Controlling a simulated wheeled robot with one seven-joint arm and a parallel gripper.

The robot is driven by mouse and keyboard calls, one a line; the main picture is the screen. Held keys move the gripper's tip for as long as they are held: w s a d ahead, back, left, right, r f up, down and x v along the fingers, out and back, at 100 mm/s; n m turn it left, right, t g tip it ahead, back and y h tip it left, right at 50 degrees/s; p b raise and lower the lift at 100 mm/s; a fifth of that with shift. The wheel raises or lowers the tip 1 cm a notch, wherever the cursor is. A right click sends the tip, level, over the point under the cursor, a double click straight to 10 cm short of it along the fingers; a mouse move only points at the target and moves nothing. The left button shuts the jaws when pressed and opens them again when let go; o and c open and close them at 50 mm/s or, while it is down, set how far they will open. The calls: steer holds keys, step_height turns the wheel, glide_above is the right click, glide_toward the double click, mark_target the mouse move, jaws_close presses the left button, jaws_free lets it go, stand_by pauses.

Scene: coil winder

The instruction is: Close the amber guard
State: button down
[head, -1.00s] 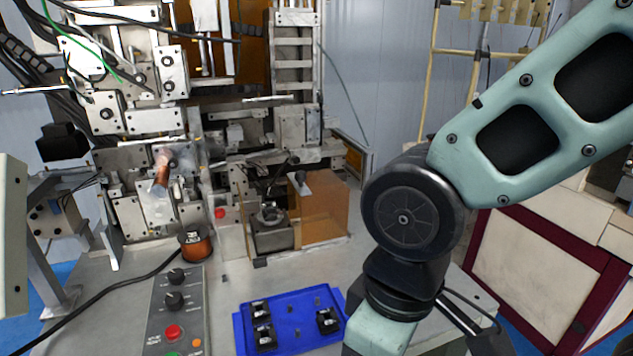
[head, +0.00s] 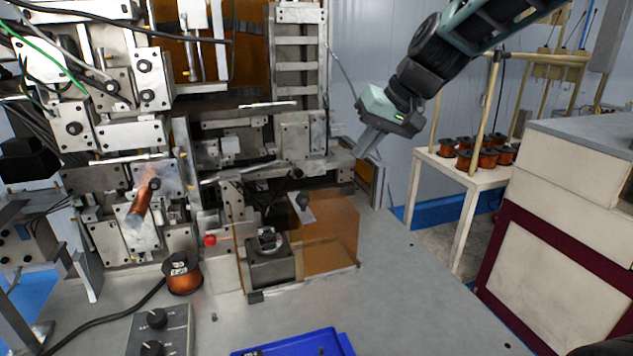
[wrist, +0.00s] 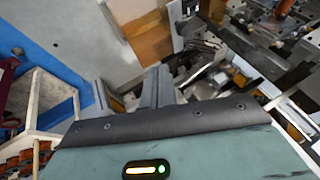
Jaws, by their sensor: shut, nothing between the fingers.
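The amber guard (head: 332,240) is a see-through orange-brown panel box at the machine's front, upright on the bench. It stands to the right of a dark metal block with a round fixture (head: 268,262), whose front is uncovered. A grey tab with a dark knob (head: 302,200) shows at the guard's upper left. In the wrist view the guard (wrist: 148,38) is an orange-brown patch beyond the fingers. My gripper (head: 363,152) is shut and empty, above and right of the guard, apart from it, pointing down and left.
Machine plates and slides (head: 300,140) stand close to my gripper's left. A copper spool (head: 183,275) and a blue tray (head: 300,345) are on the bench. The bench right of the guard (head: 410,280) is clear. A spool rack (head: 475,165) stands behind at right.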

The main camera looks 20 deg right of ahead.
steer(key=p, duration=0.2)
glide_toward(320, 212)
steer(key=w, duration=0.3)
steer(key=shift+d+f, duration=0.2)
steer(key=shift+f, duration=0.2)
steer(key=a, duration=0.1)
steer(key=a+p, duration=0.1)
steer(key=a+f+p, duration=0.1)
steer(key=shift+w+f, duration=0.1)
steer(key=shift+w, duration=0.25)
steer(key=shift+w+a+f, duration=0.15)
steer(key=shift+a+f, duration=0.1)
steer(key=shift+a, duration=0.15)
steer(key=a+p, duration=0.5)
steer(key=a, duration=0.8)
steer(key=shift+a, duration=0.3)
steer(key=shift+r, duration=0.1)
